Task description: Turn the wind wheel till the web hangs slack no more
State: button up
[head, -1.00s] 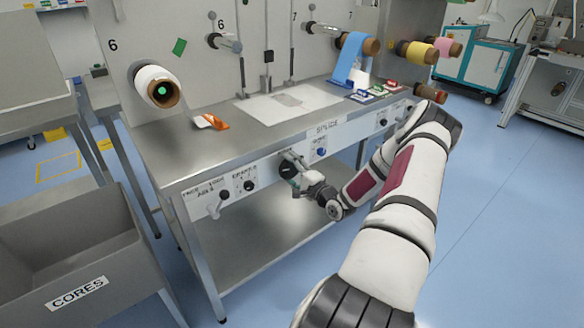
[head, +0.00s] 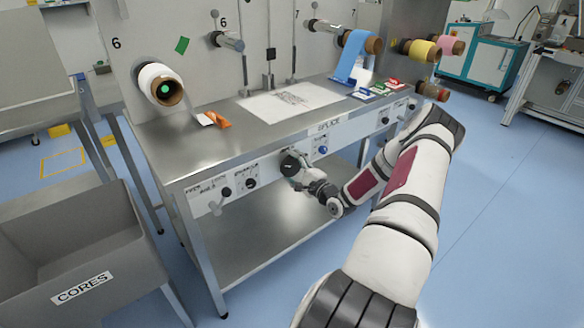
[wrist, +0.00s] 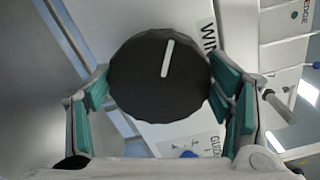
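The wind wheel (wrist: 150,85) is a round black knob with a white pointer line, beside a partly hidden label starting "WIN". The line leans slightly right of upright in the wrist view. My gripper (wrist: 160,95) has a teal-padded finger on each side of the knob, with both pads against its rim. In the head view my gripper (head: 300,172) is at the knob on the bench's front panel. A blue web (head: 350,62) hangs from its roll to the bench top. A white roll (head: 160,86) sits at the left; I cannot clearly tell the web's slack.
Other knobs (head: 226,192) and a blue button (head: 323,150) are on the same panel. A white sheet (head: 262,105) and an orange-handled tool (head: 218,120) lie on the bench. A grey CORES bin (head: 125,255) stands at the front left. Blue floor is clear at right.

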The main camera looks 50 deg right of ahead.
jog(key=o, duration=0.4)
jog(key=v, duration=1.2)
